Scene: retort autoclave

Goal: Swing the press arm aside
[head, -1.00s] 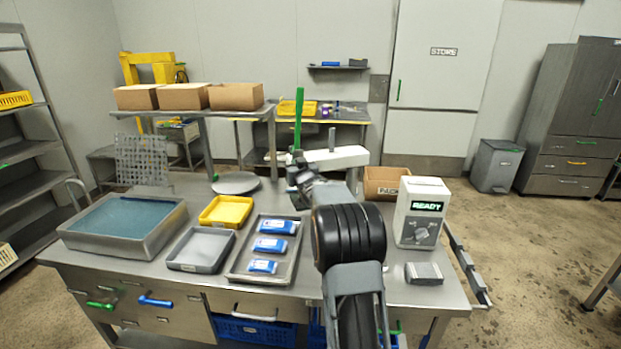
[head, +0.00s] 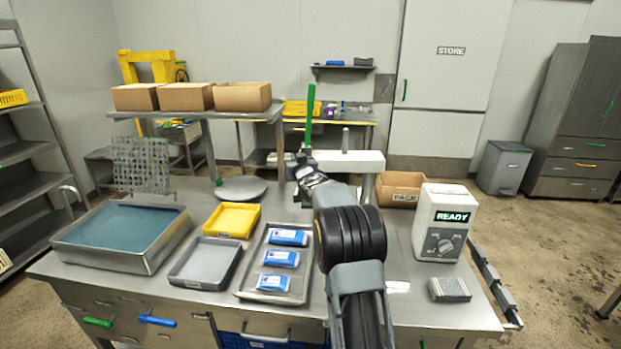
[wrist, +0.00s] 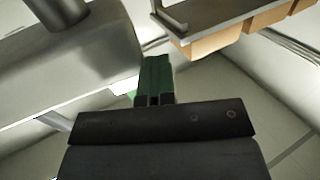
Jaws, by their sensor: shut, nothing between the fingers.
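The press arm (head: 350,162) is a white horizontal beam on a post at the right-back of the bench. A green upright handle (head: 309,117) stands at its left end. My gripper (head: 302,164) is at that left end, close to the handle's base and partly hidden by my own wrist. In the wrist view the beam (wrist: 85,65) fills the upper left. There the green handle (wrist: 156,74) is straight ahead of my gripper (wrist: 154,99), whose fingers are shut with nothing between them. I cannot tell whether they touch the handle. A round metal plate (head: 242,188) lies left of my gripper.
Left on the bench are a water basin (head: 150,262), a yellow tray (head: 231,233), a grey tray (head: 180,276) and a tray of blue packs (head: 250,293). Right are the READY box (head: 420,222), a metal block (head: 449,289) and a cardboard box (head: 399,207) behind.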

